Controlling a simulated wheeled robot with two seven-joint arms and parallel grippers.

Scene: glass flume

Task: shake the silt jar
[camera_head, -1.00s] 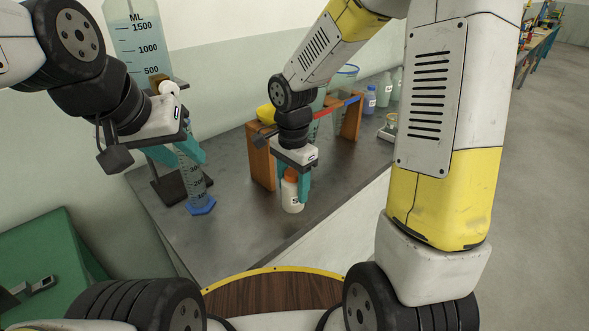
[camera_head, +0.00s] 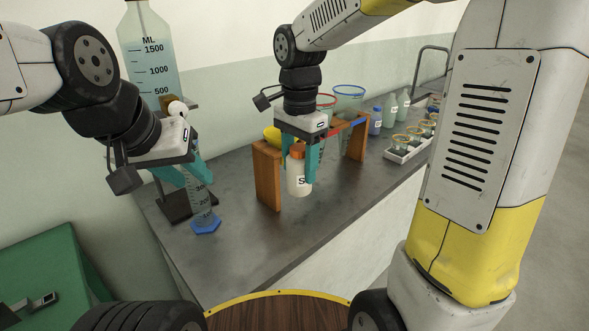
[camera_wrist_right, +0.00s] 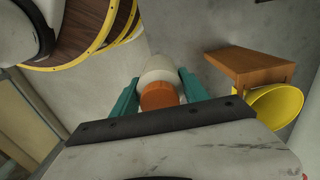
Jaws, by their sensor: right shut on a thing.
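The silt jar (camera_head: 298,180) is a white jar with an orange cap and a partly hidden label starting with "S". My right gripper (camera_head: 299,170) is shut on it from above, a finger on each side. The jar is upright, apparently lifted off the bench. In the right wrist view the jar (camera_wrist_right: 159,72) sits between the teal fingers. My left gripper (camera_head: 190,178) has its fingers apart, by the upper part of a clear graduated cylinder (camera_head: 203,208) with a blue base. I see no grip on the cylinder.
A wooden rack (camera_head: 268,178) stands right behind the jar, with a yellow funnel (camera_wrist_right: 277,104) at its end. A large graduated bottle (camera_head: 150,60) stands at the back left. A tray of small jars (camera_head: 408,142) and several bottles are further right. The front of the grey bench (camera_head: 245,240) is clear.

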